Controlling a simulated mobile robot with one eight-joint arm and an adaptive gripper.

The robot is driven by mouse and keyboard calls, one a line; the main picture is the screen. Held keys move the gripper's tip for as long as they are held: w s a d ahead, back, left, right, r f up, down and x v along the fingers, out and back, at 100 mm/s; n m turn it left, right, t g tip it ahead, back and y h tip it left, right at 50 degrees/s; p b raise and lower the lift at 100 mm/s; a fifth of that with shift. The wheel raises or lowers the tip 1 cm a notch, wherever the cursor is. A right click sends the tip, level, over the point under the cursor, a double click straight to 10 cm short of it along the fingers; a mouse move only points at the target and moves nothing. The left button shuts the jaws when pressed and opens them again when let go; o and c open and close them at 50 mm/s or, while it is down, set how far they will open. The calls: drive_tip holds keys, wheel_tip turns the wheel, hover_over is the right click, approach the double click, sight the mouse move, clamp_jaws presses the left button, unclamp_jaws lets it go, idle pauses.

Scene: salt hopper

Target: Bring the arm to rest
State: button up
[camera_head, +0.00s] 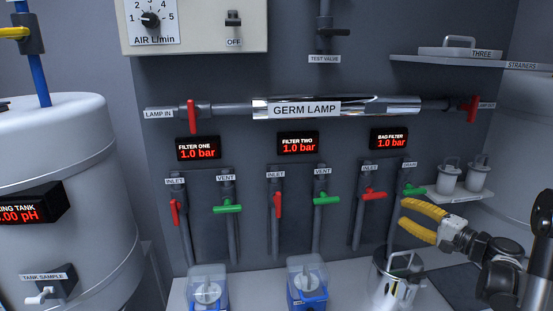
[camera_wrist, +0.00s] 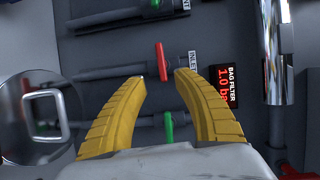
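My gripper (camera_head: 410,220) is at the right of the head view, with yellow fingers pointing left toward the bag filter's pipes. Its fingers stand apart with nothing between them, as the wrist view (camera_wrist: 160,78) also shows. The fingertips are near the bag filter's red inlet handle (camera_head: 374,194) and green drain handle (camera_head: 413,190). In the wrist view the red handle (camera_wrist: 162,62) lies beyond the gap between the fingertips. The green handle (camera_wrist: 169,126) shows between the fingers. I see no contact with either handle, but the exact distance is unclear.
A metal bag filter pot (camera_head: 396,280) with a loop handle stands below my gripper. Two clear-topped blue filters (camera_head: 208,290) stand on the bench to its left. A shelf with small white strainers (camera_head: 449,178) is behind my gripper. A white tank (camera_head: 60,150) fills the left.

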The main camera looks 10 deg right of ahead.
drive_tip(key=s+a+n+g+h, duration=0.1)
drive_tip(key=s+a+n+g, duration=0.25)
drive_tip(key=a, duration=0.75)
drive_tip(key=s+a+n+g+h, duration=0.1)
drive_tip(key=s+a+n+g, duration=0.3)
drive_tip(key=a, duration=0.6)
drive_tip(key=s+a+f+n+g+h, duration=0.1)
drive_tip(key=s+a+f+n+h, duration=0.15)
drive_tip(key=s, duration=0.75)
drive_tip(key=s+a+f+n+h, duration=0.1)
drive_tip(key=s+a+n+h, duration=0.15)
drive_tip(key=s, duration=0.85)
drive_tip(key=w+d+r+m+t+y+p, duration=0.1)
drive_tip(key=w+r+m+t+y, duration=0.15)
drive_tip(key=w, duration=0.75)
drive_tip(key=w+d+r+m+t+y+p, duration=0.1)
drive_tip(key=w+r+m+t+p, duration=0.2)
drive_tip(key=w, duration=0.7)
drive_tip(key=m+t+h, duration=0.3)
drive_tip(key=m+t, duration=0.2)
drive_tip(key=m, duration=0.7)
approach(376, 198)
drive_tip(key=w, duration=1.1)
drive_tip(key=shift+a+b, duration=0.25)
drive_tip(key=shift+b, duration=0.1)
